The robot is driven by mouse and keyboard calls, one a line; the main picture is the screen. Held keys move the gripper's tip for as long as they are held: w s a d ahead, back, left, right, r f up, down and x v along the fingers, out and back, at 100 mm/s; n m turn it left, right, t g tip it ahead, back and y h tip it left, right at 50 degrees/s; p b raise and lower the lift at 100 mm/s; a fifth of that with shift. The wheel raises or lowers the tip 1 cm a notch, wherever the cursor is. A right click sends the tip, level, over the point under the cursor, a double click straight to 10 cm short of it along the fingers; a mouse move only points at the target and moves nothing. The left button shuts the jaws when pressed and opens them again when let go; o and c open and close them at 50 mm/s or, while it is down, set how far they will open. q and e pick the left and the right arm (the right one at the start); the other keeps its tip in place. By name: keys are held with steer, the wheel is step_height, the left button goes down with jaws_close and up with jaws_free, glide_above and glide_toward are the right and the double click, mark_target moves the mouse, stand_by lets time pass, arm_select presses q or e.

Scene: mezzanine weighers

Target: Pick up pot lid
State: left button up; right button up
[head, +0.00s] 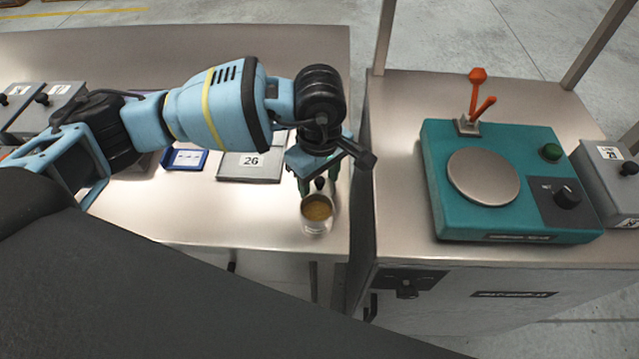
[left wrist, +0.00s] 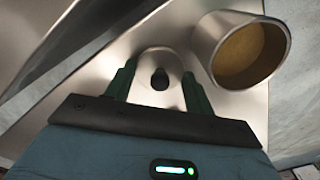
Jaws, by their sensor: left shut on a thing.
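The pot lid (left wrist: 157,62) is a small round metal disc with a black knob (left wrist: 159,80). In the left wrist view it sits between the two green fingers of my left gripper (left wrist: 158,84), which is shut on it. In the head view the left gripper (head: 318,187) is near the right end of the left steel counter, with the dark knob between its fingers and most of the lid hidden. A small metal pot (head: 314,226) with brown contents stands uncovered just in front of the gripper. The pot also shows beside the lid in the left wrist view (left wrist: 207,45). My right gripper is out of view.
A flat scale marked 26 (head: 236,174) and a blue tray (head: 184,159) lie left of the gripper. A narrow gap separates the left counter (head: 215,216) from the right bench, which carries a teal machine (head: 455,222) with orange levers. The counter front left of the pot is clear.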

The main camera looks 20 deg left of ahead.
mark_target(319, 180)
arm_select(q)
step_height(319, 180, up, 10)
stand_by(0.6)
steer(key=s+a+f+m, duration=0.1)
steer(key=s+a+m, duration=0.1)
steer(key=m, duration=0.1)
steer(key=s+a+f+m, duration=0.2)
steer(key=s+a+m, duration=0.1)
steer(key=m, duration=0.1)
steer(key=s+a+f+m, duration=0.2)
steer(key=s+m, duration=0.1)
steer(key=m, duration=0.1)
steer(key=shift+s+a+f, duration=0.25)
steer(key=shift+s+a+f+m, duration=0.15)
steer(key=shift+s+m, duration=0.15)
steer(key=shift+m, duration=0.3)
